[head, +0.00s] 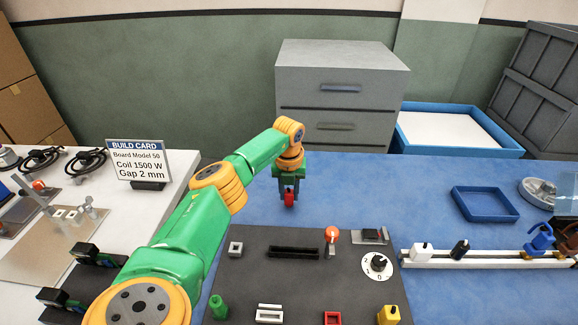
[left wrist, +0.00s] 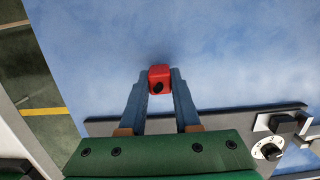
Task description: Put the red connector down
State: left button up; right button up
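The red connector (head: 289,200) is between the fingertips of my left gripper (head: 289,191), over the blue table top beyond the far edge of the dark board. In the left wrist view the red connector (left wrist: 160,76) shows as a red block with a black spot on its face. The two blue fingers of my left gripper (left wrist: 160,84) press against its sides. I cannot tell whether it touches the table. My right gripper is not in view.
The dark board (head: 262,258) in front carries a red-knobbed lever (head: 331,236), a dial (head: 377,264) and several sockets. A white rail (head: 495,260) with connectors runs at the right. A blue tray (head: 485,205) stands behind it. The blue table (head: 390,190) around the gripper is clear.

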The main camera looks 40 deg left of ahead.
pick_arm(q)
jog(key=o, duration=0.4)
jog(key=shift+o, duration=0.2)
jog(key=shift+r, duration=0.1)
notch_tip(320, 180, up, 13)
jog(key=s+d, duration=0.1)
jog(key=shift+p, duration=0.3)
jog(key=shift+s, duration=0.1)
